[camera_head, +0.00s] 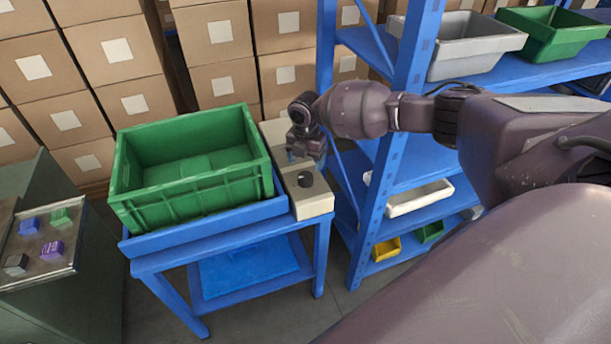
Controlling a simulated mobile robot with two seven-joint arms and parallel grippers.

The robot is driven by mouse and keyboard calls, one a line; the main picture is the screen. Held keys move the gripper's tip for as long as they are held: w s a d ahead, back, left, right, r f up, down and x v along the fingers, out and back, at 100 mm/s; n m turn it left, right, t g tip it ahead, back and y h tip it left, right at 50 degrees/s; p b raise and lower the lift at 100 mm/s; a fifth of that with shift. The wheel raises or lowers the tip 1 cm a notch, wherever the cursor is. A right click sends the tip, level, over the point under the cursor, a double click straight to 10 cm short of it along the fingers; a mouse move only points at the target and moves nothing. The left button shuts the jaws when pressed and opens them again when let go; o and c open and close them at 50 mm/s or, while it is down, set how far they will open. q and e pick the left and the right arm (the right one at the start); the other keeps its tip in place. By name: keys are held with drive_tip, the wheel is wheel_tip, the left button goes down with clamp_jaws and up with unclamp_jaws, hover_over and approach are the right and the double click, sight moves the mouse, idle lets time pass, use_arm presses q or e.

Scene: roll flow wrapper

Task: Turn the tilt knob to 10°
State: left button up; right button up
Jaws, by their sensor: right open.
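A small dark round knob (305,179) sits on the sloping top of a beige control box (313,203); I take it for the tilt knob. Its pointer and any degree marks are too small to read. My right gripper (306,158) is above and just behind the knob, pointing down over the box, apart from the knob as far as I can tell. It is open, and I see nothing held in it. It hides part of the rear of the box. My left gripper is not in view.
A green crate (190,195) rests in a blue tilting stand (215,226) left of the box. A blue shelf rack (398,150) stands close on the right, behind my right arm. Stacked cartons (218,83) are behind. A machine with small coloured blocks (58,250) is at left.

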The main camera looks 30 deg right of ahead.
sight(306, 175)
wheel_tip(306, 175, down, 6)
drive_tip(key=shift+f+b, duration=0.25)
drive_tip(key=shift+b, duration=0.05)
drive_tip(key=c, duration=0.9)
